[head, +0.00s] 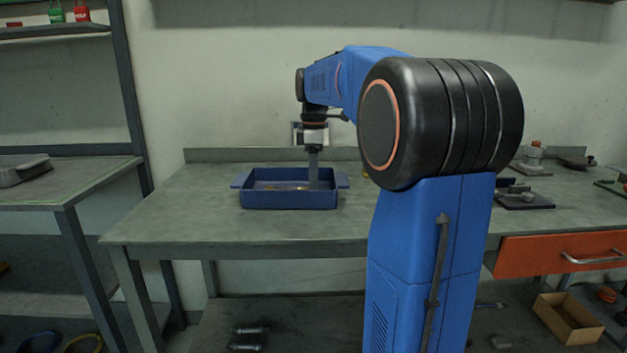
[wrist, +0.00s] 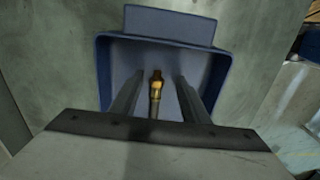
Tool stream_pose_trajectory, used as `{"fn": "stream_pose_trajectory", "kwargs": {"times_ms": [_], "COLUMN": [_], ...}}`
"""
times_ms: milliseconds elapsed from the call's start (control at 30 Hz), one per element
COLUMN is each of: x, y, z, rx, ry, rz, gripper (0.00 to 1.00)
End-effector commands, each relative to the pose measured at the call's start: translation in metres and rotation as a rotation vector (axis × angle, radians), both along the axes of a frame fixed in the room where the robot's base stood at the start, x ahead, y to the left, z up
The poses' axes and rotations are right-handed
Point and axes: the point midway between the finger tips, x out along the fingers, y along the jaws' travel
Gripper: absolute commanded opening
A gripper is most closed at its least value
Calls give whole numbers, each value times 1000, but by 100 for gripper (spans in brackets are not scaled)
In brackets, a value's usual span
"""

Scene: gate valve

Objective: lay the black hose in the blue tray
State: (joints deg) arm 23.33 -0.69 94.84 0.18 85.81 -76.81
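The blue tray (head: 290,201) stands on the workbench, and its walls and one end handle show in the wrist view (wrist: 168,27). My gripper (head: 314,183) points straight down into the tray, right of its middle in the head view. In the wrist view my gripper (wrist: 159,76) has its two fingers apart, with a gap on both sides of the hose. The hose's brass end fitting (wrist: 156,82) and a short dark stretch lie between the fingers, inside the tray outline. The rest of the hose is hidden behind the gripper body in the wrist view, and only faint in the head view.
The grey workbench (head: 200,222) is clear left of the tray. A dark fixture (head: 523,199) and a pale valve-like part (head: 533,160) stand to the right. An orange drawer (head: 560,254) is below. A shelf unit (head: 90,190) is at left.

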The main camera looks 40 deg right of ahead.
Motion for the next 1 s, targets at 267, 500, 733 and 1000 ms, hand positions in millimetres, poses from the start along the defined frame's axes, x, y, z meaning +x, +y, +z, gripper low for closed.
{"fn": "stream_pose_trajectory", "kwargs": {"times_ms": [267, 500, 733, 1000], "x": [1, 1, 1, 1], "y": [0, -1, -1, -1], "z": [12, 55, 101, 149], "rx": [-1, -1, -1, -1], "ry": [-1, -3, -3, -1], "rz": [0, 0, 0, 0], "gripper": [42, 42, 42, 42]}}
